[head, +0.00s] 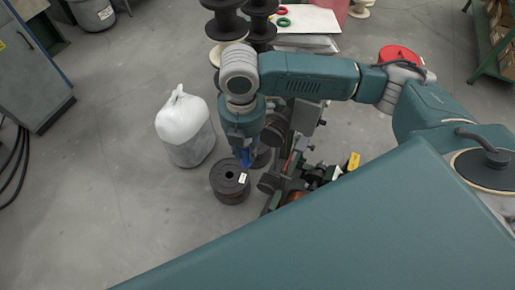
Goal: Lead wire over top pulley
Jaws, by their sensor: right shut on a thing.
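My right gripper (246,162) points down beside the winding machine (296,182). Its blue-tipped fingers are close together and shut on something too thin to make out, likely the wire. A dark spool (230,184) with a white label stands on the floor just left of and below the fingertips in the picture. Dark round parts of the machine (274,130) show right of the gripper. I cannot tell which one is the top pulley, and my arm hides part of the machine. My left gripper is not in view.
Stacked dark spools (228,24) and a pale table (308,20) with red and green rings are behind. A grey cabinet (30,70) is at the far left.

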